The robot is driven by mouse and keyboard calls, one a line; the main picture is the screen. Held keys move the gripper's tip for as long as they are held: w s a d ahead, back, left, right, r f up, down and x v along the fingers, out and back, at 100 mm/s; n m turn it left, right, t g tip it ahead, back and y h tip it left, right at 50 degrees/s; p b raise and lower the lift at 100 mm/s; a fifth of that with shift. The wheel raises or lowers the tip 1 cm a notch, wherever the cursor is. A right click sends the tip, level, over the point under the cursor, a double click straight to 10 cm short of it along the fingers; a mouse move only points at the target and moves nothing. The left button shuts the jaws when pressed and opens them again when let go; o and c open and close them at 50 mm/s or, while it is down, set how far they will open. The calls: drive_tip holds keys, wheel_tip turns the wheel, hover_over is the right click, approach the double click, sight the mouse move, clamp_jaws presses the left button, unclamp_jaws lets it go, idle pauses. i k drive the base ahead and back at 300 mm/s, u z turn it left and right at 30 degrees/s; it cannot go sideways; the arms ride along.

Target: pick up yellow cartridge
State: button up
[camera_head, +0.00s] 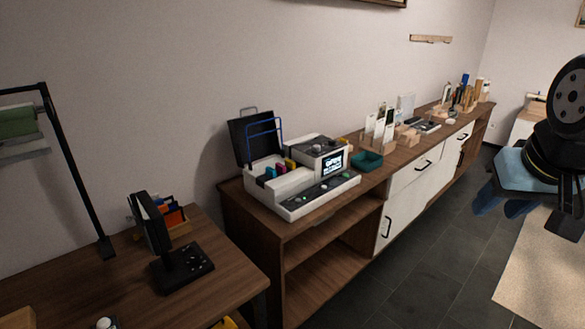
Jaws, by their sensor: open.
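The yellow cartridge (290,164) is a small yellow block. It sits in the open bay of a white and dark printer (300,205) on the long wooden sideboard, at the right end of a short row with a pink cartridge (282,169) and a blue cartridge (270,173). Only its upper part shows. My gripper (503,204) hangs at the right of the view, over the floor, well away from the printer. It is open and nothing shows between its blue fingers.
The printer's dark lid (248,139) stands raised behind the bay. A teal tray (367,162) is right of the printer. A desk (215,242) with a dark stand (178,268) is at the left. Dark floor (430,250) in front of the sideboard is clear.

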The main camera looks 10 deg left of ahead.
sight(291, 165)
drive_tip(key=z, duration=0.1)
drive_tip(key=i, duration=1)
drive_tip(key=u, duration=0.1)
